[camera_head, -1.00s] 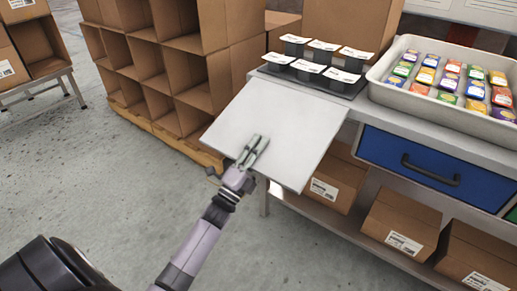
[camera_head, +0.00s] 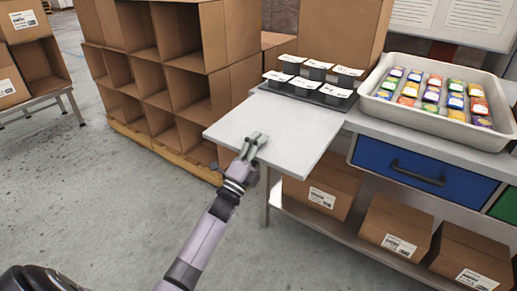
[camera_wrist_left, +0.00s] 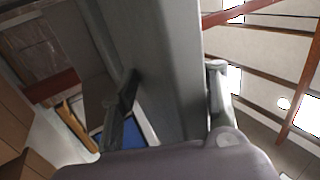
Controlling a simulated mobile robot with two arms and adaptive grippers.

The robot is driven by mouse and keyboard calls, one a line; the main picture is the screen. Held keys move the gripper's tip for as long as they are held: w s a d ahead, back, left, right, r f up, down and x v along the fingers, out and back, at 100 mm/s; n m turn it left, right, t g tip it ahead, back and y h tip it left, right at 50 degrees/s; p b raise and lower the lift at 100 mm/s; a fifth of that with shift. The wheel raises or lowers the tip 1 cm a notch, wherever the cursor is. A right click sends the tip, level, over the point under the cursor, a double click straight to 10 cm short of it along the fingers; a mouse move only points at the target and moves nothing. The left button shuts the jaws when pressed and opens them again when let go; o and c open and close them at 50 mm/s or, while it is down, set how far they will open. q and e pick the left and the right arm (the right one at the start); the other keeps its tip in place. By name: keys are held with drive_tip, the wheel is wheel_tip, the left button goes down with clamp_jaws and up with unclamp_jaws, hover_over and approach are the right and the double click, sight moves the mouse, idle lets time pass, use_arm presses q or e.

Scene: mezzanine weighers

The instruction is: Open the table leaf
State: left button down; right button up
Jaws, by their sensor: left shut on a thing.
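The table leaf (camera_head: 275,130) is a light grey panel at the left end of the workbench. In the head view it stands out about level with the bench top. My left gripper (camera_head: 256,142) is at the leaf's near edge, shut on it. In the left wrist view the leaf (camera_wrist_left: 160,70) runs between the two fingers (camera_wrist_left: 170,95), one on each side of it. My right gripper is not in view.
A dark tray (camera_head: 347,103) with several lidded cups stands beside the leaf. A pale bin (camera_head: 400,112) of colourful packs is further right. A blue drawer (camera_head: 425,172) and cartons are below. A cardboard shelf stack (camera_head: 185,90) stands behind left.

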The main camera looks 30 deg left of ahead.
use_arm(q)
drive_tip(key=shift+a+r+t, duration=0.15)
drive_tip(key=shift+r+t, duration=0.15)
drive_tip(key=shift+r, duration=0.9)
drive_tip(key=c, duration=1.5)
unclamp_jaws()
drive_tip(key=shift+w, duration=0.1)
drive_tip(key=shift+f, duration=0.15)
drive_tip(key=shift+c, duration=0.3)
drive_tip(key=shift+f+h, duration=0.15)
drive_tip(key=shift+h, duration=0.15)
drive_tip(key=shift+s+f, duration=0.25)
drive_tip(key=shift+f, duration=0.05)
drive_tip(key=v, duration=1.1)
drive_tip(key=shift+s+r, duration=0.25)
drive_tip(key=shift+s, duration=0.1)
drive_tip(key=shift+f, duration=0.1)
